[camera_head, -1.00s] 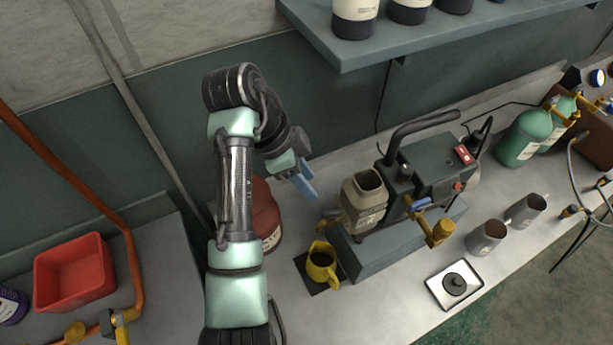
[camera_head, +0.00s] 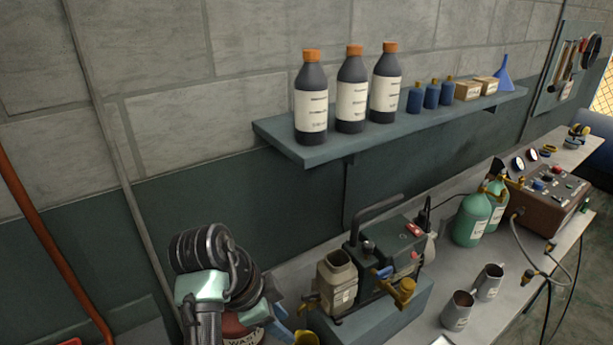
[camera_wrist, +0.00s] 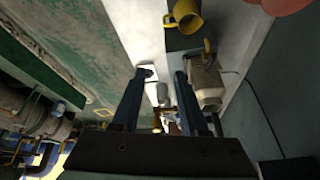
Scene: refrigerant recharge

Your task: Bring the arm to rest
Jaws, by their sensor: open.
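My gripper (camera_wrist: 161,85) shows in the wrist view with its two dark blue fingers apart and nothing between them. It hangs in the air, with the bench beyond it. In the head view my arm stands at the lower left, folded over at the elbow. My gripper is mostly hidden there, behind the arm and near the lower edge. A yellow mug (camera_wrist: 186,15) and a beige container (camera_wrist: 206,82) show beyond the fingers in the wrist view, apart from them.
The dark pump unit (camera_head: 395,250) stands on the bench, with the beige container (camera_head: 337,283) beside it. A red waste container (camera_head: 238,328) is close to my arm. Grey cups (camera_head: 457,310) and green cylinders (camera_head: 470,220) stand to the right. A shelf (camera_head: 325,150) holds several bottles above.

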